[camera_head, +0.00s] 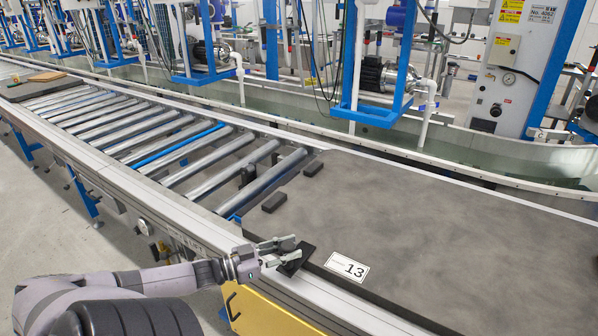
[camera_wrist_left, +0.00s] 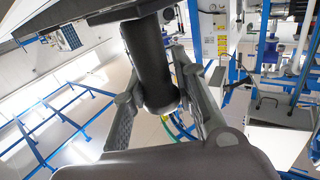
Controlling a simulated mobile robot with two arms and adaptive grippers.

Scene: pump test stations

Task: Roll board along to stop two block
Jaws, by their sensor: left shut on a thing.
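The board (camera_head: 430,215) is a wide dark grey plate lying on the conveyor at the right, with a white label "13" (camera_head: 346,267) near its front edge. Two small dark blocks, the nearer block (camera_head: 274,202) and the farther block (camera_head: 313,168), sit at its left end. My left gripper (camera_head: 284,250) is at the board's front left corner, shut on a black handle (camera_head: 297,262). In the left wrist view the fingers stand either side of the dark round handle (camera_wrist_left: 150,65). My right gripper is out of view.
Bare metal rollers (camera_head: 200,160), one of them blue (camera_head: 180,143), run to the left of the board. Another board (camera_head: 30,85) lies at the far left with a tan piece (camera_head: 47,76) on it. Pump stands (camera_head: 375,80) line the far side behind a rail.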

